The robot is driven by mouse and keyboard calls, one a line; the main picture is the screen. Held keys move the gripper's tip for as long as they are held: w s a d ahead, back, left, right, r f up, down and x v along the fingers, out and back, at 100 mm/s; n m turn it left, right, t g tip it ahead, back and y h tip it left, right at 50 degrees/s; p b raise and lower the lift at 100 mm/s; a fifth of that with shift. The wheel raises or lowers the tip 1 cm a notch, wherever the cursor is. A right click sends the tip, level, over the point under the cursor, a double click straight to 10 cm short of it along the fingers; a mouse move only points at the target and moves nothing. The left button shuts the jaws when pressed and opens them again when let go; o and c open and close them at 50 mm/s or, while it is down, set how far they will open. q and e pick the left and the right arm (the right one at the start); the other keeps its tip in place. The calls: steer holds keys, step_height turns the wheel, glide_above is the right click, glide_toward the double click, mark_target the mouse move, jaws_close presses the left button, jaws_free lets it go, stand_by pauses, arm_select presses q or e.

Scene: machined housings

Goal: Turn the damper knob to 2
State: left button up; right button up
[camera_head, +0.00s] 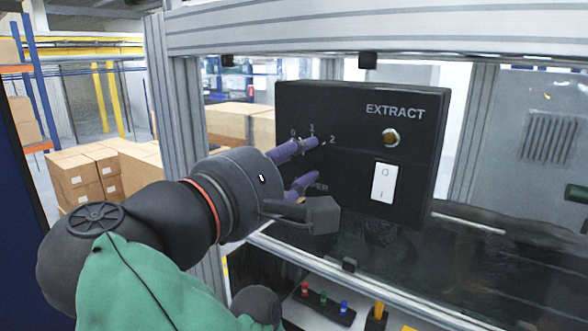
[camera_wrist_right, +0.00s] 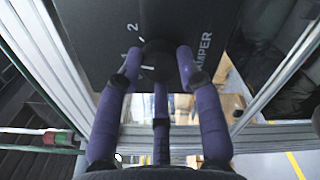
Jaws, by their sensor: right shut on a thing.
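The black control box (camera_head: 348,98) hangs on the frame, with a damper scale marked 0, 1 and 2 (camera_head: 312,132) at its upper left. My right gripper (camera_head: 312,162), with purple fingers, reaches the box from the left and hides the knob in the head view. In the right wrist view its fingers (camera_wrist_right: 158,85) are closed around the dark damper knob (camera_wrist_right: 158,52). A short white mark shows at the knob's lower left; the 1 and 2 are beside it, and the 0 is not visible there. I cannot tell the exact setting. My left gripper is out of view.
The same box carries a round EXTRACT button (camera_head: 391,138) and a white rocker switch (camera_head: 385,183), to the right of my gripper. An aluminium post (camera_head: 178,110) stands close to my right wrist. Below is a small strip with coloured pegs (camera_head: 323,298).

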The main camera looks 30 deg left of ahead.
steer(key=m+b, duration=0.1)
steer(key=m, duration=0.3)
steer(key=shift+w+d+b, duration=0.1)
steer(key=shift+b, duration=0.2)
steer(key=shift+r+m+b, duration=0.15)
steer(key=shift+m+b, duration=0.25)
steer(key=shift+m, duration=0.9)
steer(key=o, duration=1.2)
steer(key=shift+c, duration=0.2)
steer(key=shift+w, duration=0.35)
steer(key=shift+s, duration=0.3)
steer(key=shift+w, duration=0.15)
